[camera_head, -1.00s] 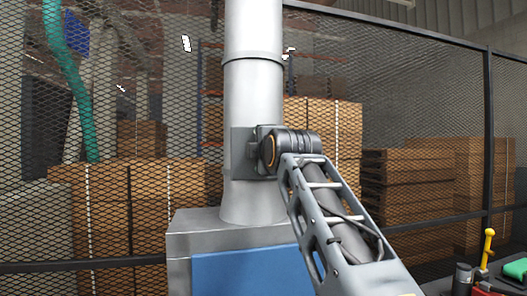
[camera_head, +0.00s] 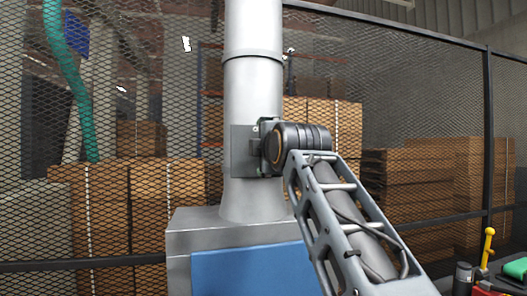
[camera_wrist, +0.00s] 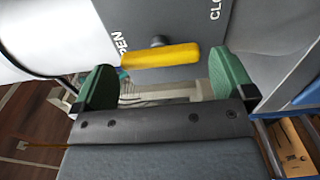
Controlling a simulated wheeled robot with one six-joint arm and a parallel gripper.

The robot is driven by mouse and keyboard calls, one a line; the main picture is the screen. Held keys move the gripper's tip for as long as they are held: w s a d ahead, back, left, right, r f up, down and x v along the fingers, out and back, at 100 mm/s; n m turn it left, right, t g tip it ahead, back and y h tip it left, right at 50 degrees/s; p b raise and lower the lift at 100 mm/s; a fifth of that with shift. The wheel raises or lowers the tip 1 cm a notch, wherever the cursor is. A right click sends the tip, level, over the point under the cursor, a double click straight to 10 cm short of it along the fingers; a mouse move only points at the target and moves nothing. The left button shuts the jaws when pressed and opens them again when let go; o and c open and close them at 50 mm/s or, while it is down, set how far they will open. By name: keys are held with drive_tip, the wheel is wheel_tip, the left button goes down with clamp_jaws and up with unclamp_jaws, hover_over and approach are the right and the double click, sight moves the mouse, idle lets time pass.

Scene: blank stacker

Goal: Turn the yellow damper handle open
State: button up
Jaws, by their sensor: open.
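The yellow damper handle (camera_wrist: 160,56) shows in the wrist view as a short bar on a dark grey plate (camera_wrist: 175,18), with a round pivot above it. The plate carries partly cut-off lettering, "PEN" at left and "CLO" at right. My gripper (camera_wrist: 162,66) is open, its two green fingers to the left and right of the handle's ends. The handle lies lengthwise across the gap near the fingertips; I see no clear contact. In the head view the plate (camera_head: 241,150) sits on the grey duct (camera_head: 252,95), and my wrist hides the handle.
The duct rises from a grey and blue cabinet (camera_head: 205,240). A mesh fence (camera_head: 420,90) stands behind, with stacked cardboard boxes (camera_head: 165,185) beyond it. A separate yellow lever (camera_head: 488,245) stands at the far right.

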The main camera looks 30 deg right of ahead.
drive_tip(key=s+a+b, duration=0.2)
drive_tip(key=s, duration=0.9)
drive_tip(key=shift+a, duration=0.1)
drive_tip(key=w+f+m+g+y, duration=0.1)
drive_tip(key=w+f+m+g, duration=0.35)
drive_tip(key=f, duration=0.75)
drive_tip(key=w+f+m+g, duration=0.2)
drive_tip(key=f+m, duration=0.6)
drive_tip(key=f, duration=0.4)
drive_tip(key=s+a+f+m+g+p, duration=0.1)
drive_tip(key=s+a+f+g, duration=0.1)
drive_tip(key=f, duration=0.6)
drive_tip(key=s+a+f+m+g+y+p, duration=0.1)
drive_tip(key=s+a+f+g, duration=0.1)
drive_tip(key=f, duration=0.7)
drive_tip(key=s+a+f+m+g+y+p, duration=0.1)
drive_tip(key=s+a+f+g, duration=0.1)
drive_tip(key=s+f, duration=0.4)
wheel_tip(320, 180, down, 3)
drive_tip(key=shift+a+r+g, duration=0.15)
drive_tip(key=shift+a+g, duration=0.05)
drive_tip(key=shift+g, duration=0.55)
